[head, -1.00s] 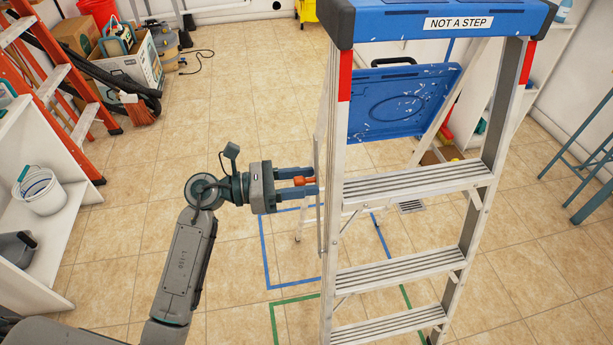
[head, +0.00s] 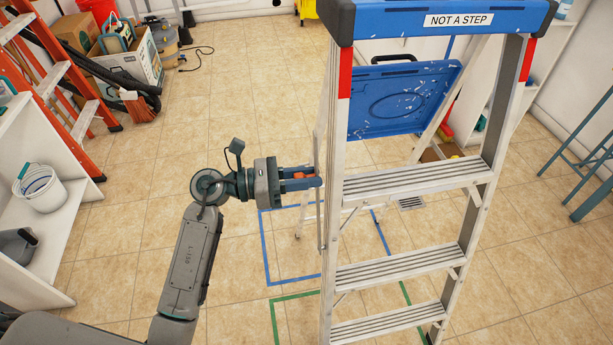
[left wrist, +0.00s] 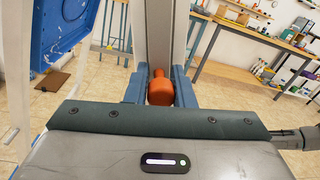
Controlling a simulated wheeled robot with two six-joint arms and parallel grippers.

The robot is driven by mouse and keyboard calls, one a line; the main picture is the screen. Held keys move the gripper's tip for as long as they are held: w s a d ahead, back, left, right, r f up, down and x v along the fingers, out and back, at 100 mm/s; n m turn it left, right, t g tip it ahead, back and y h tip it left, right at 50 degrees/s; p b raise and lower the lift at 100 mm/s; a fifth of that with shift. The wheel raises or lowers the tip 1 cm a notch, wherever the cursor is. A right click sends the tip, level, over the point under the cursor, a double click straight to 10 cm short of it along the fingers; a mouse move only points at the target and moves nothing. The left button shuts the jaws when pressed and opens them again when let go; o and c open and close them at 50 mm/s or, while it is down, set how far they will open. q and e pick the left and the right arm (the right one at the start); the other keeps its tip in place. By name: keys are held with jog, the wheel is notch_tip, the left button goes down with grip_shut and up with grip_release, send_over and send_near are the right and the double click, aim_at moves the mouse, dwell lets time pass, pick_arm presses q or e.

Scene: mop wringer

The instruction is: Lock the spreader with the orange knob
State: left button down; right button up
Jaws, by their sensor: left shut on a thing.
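A stepladder with a blue top (head: 440,18) stands right of centre in the head view, with silver rails and ribbed steps (head: 418,180). The orange knob (head: 303,175) is at its left side, mostly hidden by my fingers. My left gripper (head: 306,179) reaches in from the left and is shut on the knob. In the left wrist view the orange knob (left wrist: 160,88) sits between the two fingers, in front of a ladder rail (left wrist: 152,35). A thin spreader bar (head: 319,220) hangs by the ladder's left side. My right gripper is not in view.
Blue floor tape (head: 266,262) and green floor tape (head: 273,322) mark the tiles under the ladder. A white shelf (head: 35,235) with a bucket (head: 40,187) and an orange ladder (head: 75,105) stand left. The floor between is clear.

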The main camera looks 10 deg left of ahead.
pick_arm(q)
jog(key=w+a+f+n+b, duration=0.3)
jog(key=w+f+n, duration=0.4)
jog(key=f, duration=0.3)
jog(key=w+a+f+n+b, duration=0.3)
jog(key=w+f+n, duration=0.4)
jog(key=f, duration=0.3)
jog(key=shift+w+f+n+t+b, duration=0.25)
jog(key=shift+n+t+b, duration=0.15)
jog(key=shift+n+b, duration=0.3)
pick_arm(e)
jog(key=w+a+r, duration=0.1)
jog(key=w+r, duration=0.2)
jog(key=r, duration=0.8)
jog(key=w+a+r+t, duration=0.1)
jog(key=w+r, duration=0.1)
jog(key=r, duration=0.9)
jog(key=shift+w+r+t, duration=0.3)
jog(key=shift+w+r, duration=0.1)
pick_arm(q)
jog(key=shift+s, duration=0.1)
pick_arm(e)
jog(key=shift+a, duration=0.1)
pick_arm(q)
jog(key=c, duration=1.3)
grip_release()
jog(key=shift+f, duration=0.1)
jog(key=shift+o, duration=0.2)
jog(key=shift+a, duration=0.1)
